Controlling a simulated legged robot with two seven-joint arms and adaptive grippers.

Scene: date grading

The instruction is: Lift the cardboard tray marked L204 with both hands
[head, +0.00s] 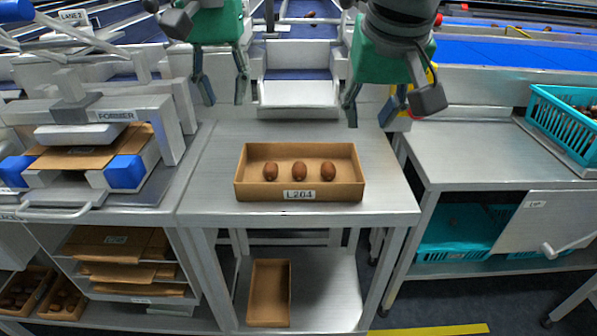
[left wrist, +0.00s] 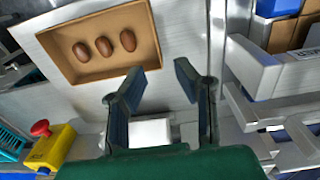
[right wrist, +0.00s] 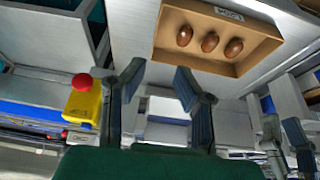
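The cardboard tray (head: 325,190) marked L204 lies flat on the middle steel table with three brown dates in a row inside. Its white L204 label (head: 299,195) is on the near wall. The tray also shows in the left wrist view (left wrist: 75,21) and the right wrist view (right wrist: 257,63). My left gripper (head: 224,97) is open and empty, above and beyond the tray's far left side. My right gripper (head: 372,107) is open and empty, beyond the tray's far right corner. Neither gripper touches the tray.
A white chute (head: 298,95) stands behind the tray. The FORMER press (head: 115,117) is at left. A teal crate (head: 560,128) is on the right table. A red-topped yellow button box (right wrist: 84,103) is near my right gripper. Another cardboard tray (head: 269,293) lies on the shelf below.

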